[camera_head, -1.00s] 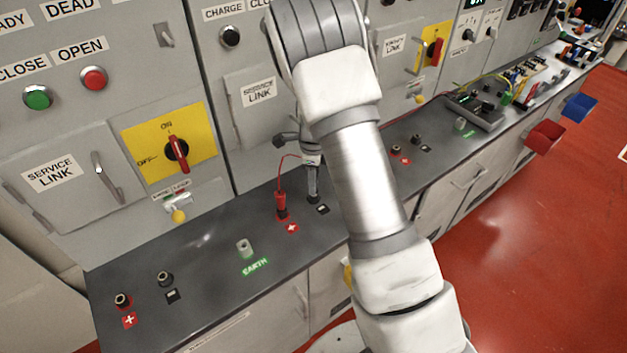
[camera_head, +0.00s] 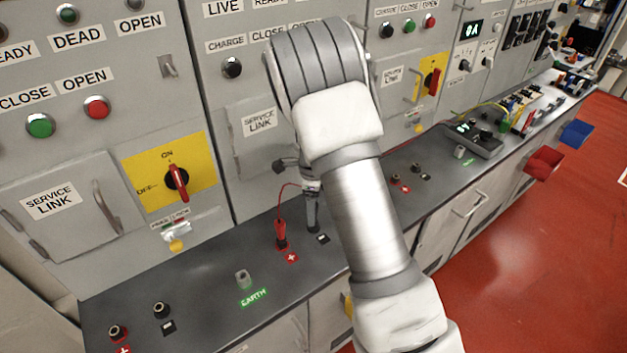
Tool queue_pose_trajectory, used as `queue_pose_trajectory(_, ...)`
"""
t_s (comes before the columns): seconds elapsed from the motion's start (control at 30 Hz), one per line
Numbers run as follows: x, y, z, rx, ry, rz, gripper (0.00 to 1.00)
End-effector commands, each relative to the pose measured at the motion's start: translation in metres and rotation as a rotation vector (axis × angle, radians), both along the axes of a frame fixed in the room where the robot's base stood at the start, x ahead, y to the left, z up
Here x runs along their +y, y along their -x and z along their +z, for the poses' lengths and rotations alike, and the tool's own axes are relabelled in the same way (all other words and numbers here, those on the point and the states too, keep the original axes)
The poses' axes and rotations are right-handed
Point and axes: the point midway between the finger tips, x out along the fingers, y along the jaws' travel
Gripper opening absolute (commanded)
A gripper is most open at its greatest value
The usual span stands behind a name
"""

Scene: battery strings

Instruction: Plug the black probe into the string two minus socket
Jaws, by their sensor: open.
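My gripper (camera_head: 312,208) is seen only in part, small and grey, beside and behind my forearm. Its open jaws point down at the bench by the middle socket pair. The black minus label (camera_head: 323,238) of that pair is just right of the jaw tips. The minus socket is hidden at the jaws, and I cannot make out the black probe apart from them. The red probe (camera_head: 281,236) stands upright in the plus socket, behind the red plus label (camera_head: 291,257). I cannot read a string number on this pair.
The earth post (camera_head: 242,278) and another socket pair (camera_head: 162,310) are to the left. A third pair (camera_head: 416,168) and a meter (camera_head: 473,139) are to the right. The cabinet wall with a service link door (camera_head: 260,122) rises close behind the jaws.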

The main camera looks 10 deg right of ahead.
Motion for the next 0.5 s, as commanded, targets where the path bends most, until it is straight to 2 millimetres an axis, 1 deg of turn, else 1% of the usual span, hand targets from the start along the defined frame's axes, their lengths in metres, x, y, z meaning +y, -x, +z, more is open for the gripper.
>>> queue_pose_trajectory(0.03, 0.000, -0.001, 0.012, -0.006, 0.000, 0.000, 0.67)
queue_pose_trajectory(0.3, 0.001, -0.001, 0.079, -0.007, 0.000, 0.002, 0.67)
queue_pose_trajectory(0.5, 0.000, -0.001, 0.123, -0.005, 0.000, 0.001, 0.67)
